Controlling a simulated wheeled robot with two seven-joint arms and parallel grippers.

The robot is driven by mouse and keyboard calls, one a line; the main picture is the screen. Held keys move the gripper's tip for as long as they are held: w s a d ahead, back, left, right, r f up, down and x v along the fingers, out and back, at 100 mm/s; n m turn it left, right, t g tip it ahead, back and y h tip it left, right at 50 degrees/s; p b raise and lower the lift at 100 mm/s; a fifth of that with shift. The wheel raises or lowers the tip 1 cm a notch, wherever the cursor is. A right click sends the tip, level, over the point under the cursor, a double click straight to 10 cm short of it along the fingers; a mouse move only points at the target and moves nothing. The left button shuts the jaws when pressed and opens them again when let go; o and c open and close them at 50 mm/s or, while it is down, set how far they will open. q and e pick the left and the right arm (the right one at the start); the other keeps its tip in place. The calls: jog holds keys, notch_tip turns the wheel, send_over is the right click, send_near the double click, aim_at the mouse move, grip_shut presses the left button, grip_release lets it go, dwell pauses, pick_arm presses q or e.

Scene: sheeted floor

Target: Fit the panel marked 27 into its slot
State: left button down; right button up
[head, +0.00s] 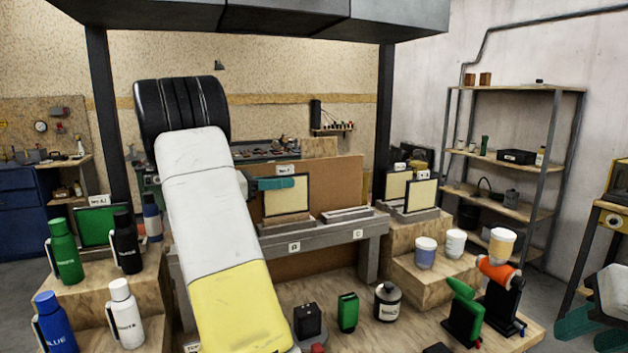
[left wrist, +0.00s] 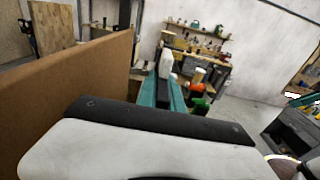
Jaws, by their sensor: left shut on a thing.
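A cream panel with a dark frame (head: 286,202) stands upright over the left part of the grey rack (head: 325,239), above the plate lettered B. A small white tag shows at its top, too small to read, so I cannot confirm the 27. My left gripper (head: 279,183) is shut on the panel's upper left part. I cannot tell whether the lower edge is in a slot. The slot piece above C (head: 347,214) is empty. The left gripper's teal fingers show in the left wrist view (left wrist: 168,92). My right gripper (head: 592,332) is at the lower right edge, its teal fingers apart, empty.
Two cream panels (head: 421,196) stand in a holder at right. A brown board (head: 335,185) rises behind the rack. Bottles (head: 65,250) stand on wooden steps at left.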

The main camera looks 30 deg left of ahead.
pick_arm(q)
jog(key=shift+f, duration=0.95)
jog(key=c, duration=1.4)
grip_release()
jog(key=shift+s, duration=0.1)
jog(key=v, duration=0.7)
jog(key=shift+s+a, duration=0.25)
jog(key=shift+r, duration=0.1)
